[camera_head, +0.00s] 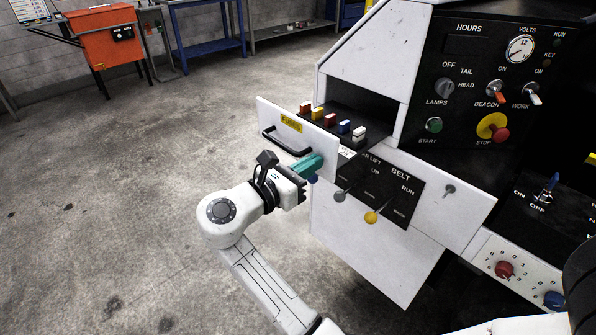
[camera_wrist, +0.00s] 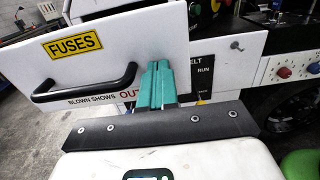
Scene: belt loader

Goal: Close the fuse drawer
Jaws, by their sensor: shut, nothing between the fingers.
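The fuse drawer (camera_head: 318,139) stands pulled out from the white cabinet, with its dark opening behind it. Its white front has a yellow FUSES label (camera_head: 291,122) and a black bar handle (camera_head: 284,146). Several coloured fuses stand in a row in the open drawer. In the wrist view, the drawer front (camera_wrist: 135,25) fills the upper left, with the handle (camera_wrist: 84,89) left of the fingers. My gripper (camera_head: 317,161) is shut and empty, its teal fingers (camera_wrist: 157,68) at the lower right part of the drawer front. I cannot tell whether they touch it.
Below and right of the drawer is a black belt panel (camera_head: 372,188) with a grey-knobbed lever and a yellow-knobbed lever (camera_head: 371,217), close to my gripper. Switches and a red stop button (camera_head: 501,134) are farther right. The floor at left is clear; an orange cabinet (camera_head: 108,35) stands behind.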

